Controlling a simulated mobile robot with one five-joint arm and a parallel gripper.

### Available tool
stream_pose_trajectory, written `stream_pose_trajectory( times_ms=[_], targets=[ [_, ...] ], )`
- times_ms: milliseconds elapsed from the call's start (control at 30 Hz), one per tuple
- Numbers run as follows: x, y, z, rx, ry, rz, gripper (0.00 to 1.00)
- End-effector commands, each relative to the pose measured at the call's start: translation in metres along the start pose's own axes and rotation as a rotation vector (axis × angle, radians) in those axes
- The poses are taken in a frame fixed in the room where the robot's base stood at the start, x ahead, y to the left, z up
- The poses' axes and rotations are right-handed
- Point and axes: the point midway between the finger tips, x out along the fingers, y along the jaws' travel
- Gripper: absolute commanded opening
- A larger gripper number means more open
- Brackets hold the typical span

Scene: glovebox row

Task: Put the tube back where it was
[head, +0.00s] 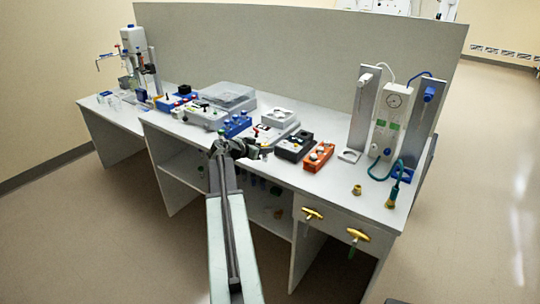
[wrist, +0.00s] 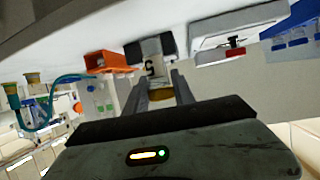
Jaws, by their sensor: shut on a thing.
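My gripper (head: 250,148) is over the front edge of the bench, near its middle. A blue rack (head: 237,124) stands on the bench just behind the gripper in the head view. Blue blocks also show at the upper right of the wrist view (wrist: 296,36). Whether any slot in the rack is empty is too small to tell.
A black box (head: 294,146) and an orange tray (head: 318,156) stand right of the gripper. Grey instruments (head: 228,95) line the bench behind it. Tall stands with a gauge panel (head: 391,112) and a green hose are at the right. A back panel (head: 300,50) closes the rear.

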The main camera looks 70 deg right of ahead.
Motion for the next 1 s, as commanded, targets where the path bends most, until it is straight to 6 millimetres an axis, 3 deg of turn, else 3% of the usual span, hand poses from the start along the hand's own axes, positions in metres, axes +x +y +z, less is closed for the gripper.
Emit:
stream_pose_trajectory(
  times_ms=[100, 400, 600, 967, 1000],
  targets=[
    [0.02, -0.006, -0.005, 0.001, 0.0, 0.0, 0.0],
    [0.036, -0.008, -0.01, 0.002, 0.0, 0.002, 0.0],
    [0.051, -0.007, 0.025, 0.001, 0.0, 0.0, 0.0],
    [0.051, -0.007, 0.025, 0.001, 0.0, 0.001, 0.0],
    [0.051, -0.007, 0.025, 0.001, 0.0, 0.001, 0.33]
  ],
)
